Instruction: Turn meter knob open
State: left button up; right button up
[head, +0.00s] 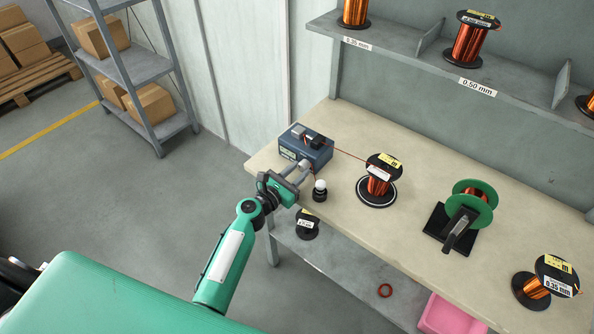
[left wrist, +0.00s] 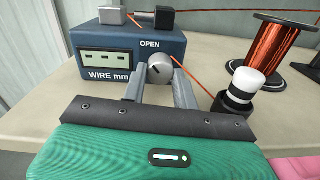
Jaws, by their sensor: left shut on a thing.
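The blue wire meter (head: 306,148) stands on the left end of the workbench. It also shows in the left wrist view (left wrist: 130,50), with a display marked WIRE mm and the word OPEN above its knob. The round grey knob (left wrist: 160,68) sits on the meter's front face; its dark pointer mark tilts up to the left. My left gripper (head: 303,168) is at the meter's front, its two fingers either side of the knob and shut on it. An orange wire runs from the meter top to a copper spool (head: 378,185). My right gripper is not in view.
A small black post with a white top (head: 320,190) stands close to the right of my left gripper. A green-flanged winder (head: 468,205) and another spool (head: 540,285) stand farther right on the workbench (head: 415,240). A shelf with spools (head: 460,65) hangs above.

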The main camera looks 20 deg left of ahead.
pick_arm(q)
jog(key=shift+f, duration=0.1)
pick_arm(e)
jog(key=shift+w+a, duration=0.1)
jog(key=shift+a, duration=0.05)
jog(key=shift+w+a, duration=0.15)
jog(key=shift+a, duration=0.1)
pick_arm(q)
jog(key=o, duration=1)
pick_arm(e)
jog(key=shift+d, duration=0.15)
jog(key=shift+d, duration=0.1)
pick_arm(q)
jog(key=shift+s+a, duration=0.15)
jog(key=shift+s, duration=0.15)
jog(key=shift+b+v, duration=1.05)
jog(key=shift+v, duration=5.55)
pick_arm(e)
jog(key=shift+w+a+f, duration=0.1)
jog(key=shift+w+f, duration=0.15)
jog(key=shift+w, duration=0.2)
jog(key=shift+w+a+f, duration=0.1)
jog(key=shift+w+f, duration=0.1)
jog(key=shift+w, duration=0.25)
